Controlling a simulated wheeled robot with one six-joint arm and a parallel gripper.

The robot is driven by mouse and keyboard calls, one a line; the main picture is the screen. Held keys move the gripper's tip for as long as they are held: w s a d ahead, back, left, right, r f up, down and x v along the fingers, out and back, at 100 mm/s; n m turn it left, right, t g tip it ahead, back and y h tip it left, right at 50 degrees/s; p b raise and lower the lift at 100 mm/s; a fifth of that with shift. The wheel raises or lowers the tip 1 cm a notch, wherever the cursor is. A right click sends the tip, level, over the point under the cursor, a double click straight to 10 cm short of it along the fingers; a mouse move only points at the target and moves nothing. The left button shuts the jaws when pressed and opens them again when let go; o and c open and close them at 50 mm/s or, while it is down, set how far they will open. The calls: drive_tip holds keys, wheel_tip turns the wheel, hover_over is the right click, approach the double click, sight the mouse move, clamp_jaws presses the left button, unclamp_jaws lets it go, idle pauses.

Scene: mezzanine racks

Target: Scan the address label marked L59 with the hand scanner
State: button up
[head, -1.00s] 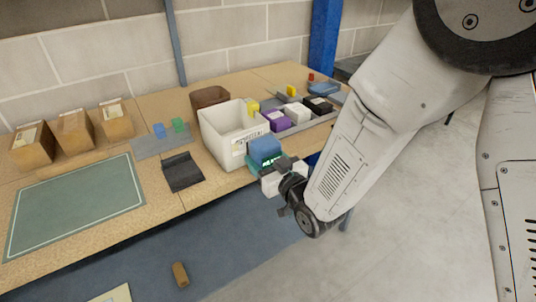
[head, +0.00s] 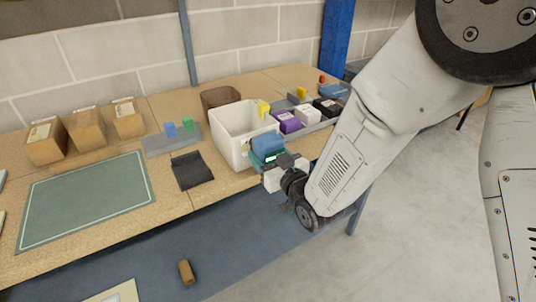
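Three brown cartons stand in a row at the back left of the bench: a left one (head: 47,148), a middle one (head: 87,131) and a right one (head: 129,121). Each has a pale label on top; the print is too small to read, so I cannot tell which is L59. My gripper (head: 277,165) is at the bench's front edge, in front of the white bin. It is shut on a blue and teal device with a small lit display, which looks like the hand scanner (head: 268,146). The fingers are partly hidden by the device and wrist.
A white bin (head: 232,147) stands close behind the scanner, with a brown bin (head: 219,97) behind it. A green mat (head: 85,198) lies clear in front of the cartons. A dark holder (head: 192,171) and a grey tray with small blocks (head: 158,146) lie between.

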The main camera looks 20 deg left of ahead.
drive_tip(key=shift+x, duration=0.8)
idle(0.4)
drive_tip(key=v, duration=0.7)
idle(0.4)
idle(0.8)
